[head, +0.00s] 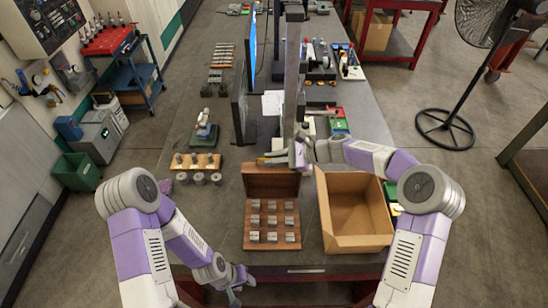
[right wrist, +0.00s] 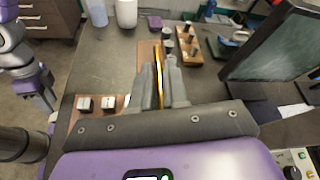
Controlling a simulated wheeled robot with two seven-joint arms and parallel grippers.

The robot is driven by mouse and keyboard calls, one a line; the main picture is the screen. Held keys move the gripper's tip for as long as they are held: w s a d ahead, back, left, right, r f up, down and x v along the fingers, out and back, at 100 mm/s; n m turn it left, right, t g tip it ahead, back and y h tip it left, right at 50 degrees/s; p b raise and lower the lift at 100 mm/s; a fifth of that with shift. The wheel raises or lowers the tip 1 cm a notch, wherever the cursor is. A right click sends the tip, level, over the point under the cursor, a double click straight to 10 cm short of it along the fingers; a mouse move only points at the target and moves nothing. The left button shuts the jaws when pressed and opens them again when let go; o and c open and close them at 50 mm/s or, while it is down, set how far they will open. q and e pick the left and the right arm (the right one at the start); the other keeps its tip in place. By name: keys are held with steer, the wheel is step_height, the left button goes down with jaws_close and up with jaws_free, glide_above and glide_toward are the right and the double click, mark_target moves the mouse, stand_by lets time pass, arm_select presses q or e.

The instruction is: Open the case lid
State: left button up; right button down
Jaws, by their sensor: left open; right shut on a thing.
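The brown wooden case (head: 251,222) lies in the middle of the near table, with rows of grey metal mould bases (head: 272,220) in its base. Its lid (head: 271,183) is raised at the far side, standing steeply. My right gripper (head: 268,158) is at the lid's top edge. In the right wrist view its fingers (right wrist: 161,75) are closed on the thin lid (right wrist: 158,58), seen nearly edge-on. Some mould bases (right wrist: 96,103) show left of the fingers there; the rest of the case is hidden by the gripper. My left gripper (head: 236,290) is open and empty, low near the table's front edge.
An open cardboard box (head: 353,241) stands right of the case. A wooden block with pegs (head: 196,162) and several grey cylinders (head: 198,179) are to the left. A dark monitor (head: 240,105) stands behind. The table left of the case is mostly clear.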

steer(key=shift+f, duration=0.2)
steer(key=c, duration=1.5)
jaws_free()
steer(key=shift+r, duration=0.1)
steer(key=b+v, duration=0.1)
steer(key=v, duration=0.6)
steer(key=shift+d, duration=0.3)
